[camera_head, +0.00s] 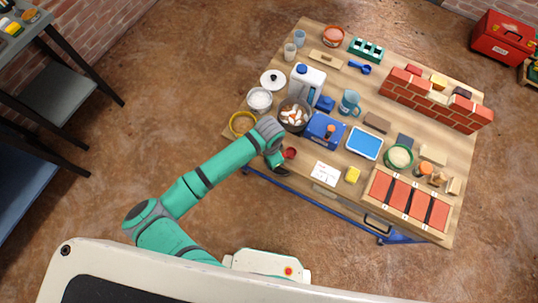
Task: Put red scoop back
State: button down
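A small red scoop (290,153) shows at the table's near left edge, just in front of the dark bowl and right beside my gripper (279,167). Only its rounded red part is clear; its handle is hidden or too small to make out. My green arm reaches in from the lower left, with its wrist over the near edge of the wooden table (306,176). The dark fingers point down and are partly covered by the wrist. I cannot tell whether they are open or shut, or whether they hold the scoop.
A dark bowl of pale and orange pieces (293,115) and a blue box (324,131) stand close behind the gripper. A blue scoop (360,68) lies farther back. The table is crowded; open floor lies left.

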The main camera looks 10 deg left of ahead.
jog(key=shift+f, duration=0.1)
jog(key=c, duration=1.3)
grip_release()
jog(key=shift+o, duration=0.2)
notch_tip(320, 180, up, 7)
dwell(0.5)
dwell(0.5)
